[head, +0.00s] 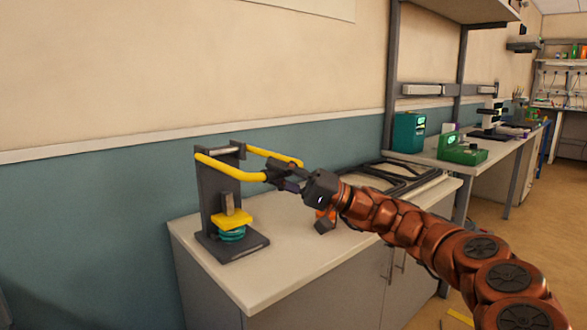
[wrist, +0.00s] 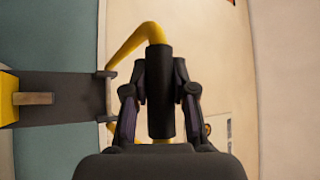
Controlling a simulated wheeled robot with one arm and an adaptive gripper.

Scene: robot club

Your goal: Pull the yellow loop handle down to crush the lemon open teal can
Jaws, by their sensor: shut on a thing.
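The can crusher (head: 207,190) stands on the left part of the white counter, its dark upright fixed to a dark base. Its yellow loop handle (head: 232,175) reaches out to the right, about level, and also shows in the wrist view (wrist: 132,42). My gripper (head: 278,177) is shut on the dark grip of the handle (wrist: 160,92), with a finger on each side. The yellow press block (head: 232,220) sits low, right above the teal can (head: 232,235), which looks short and flattened on the base. The can's top is hidden under the block.
The white counter (head: 262,285) has free room in front of the crusher. An orange and black object (head: 325,220) lies below my wrist. Black frames (head: 395,178) lie at the back right. A dark shelf post (head: 391,70) rises behind the counter.

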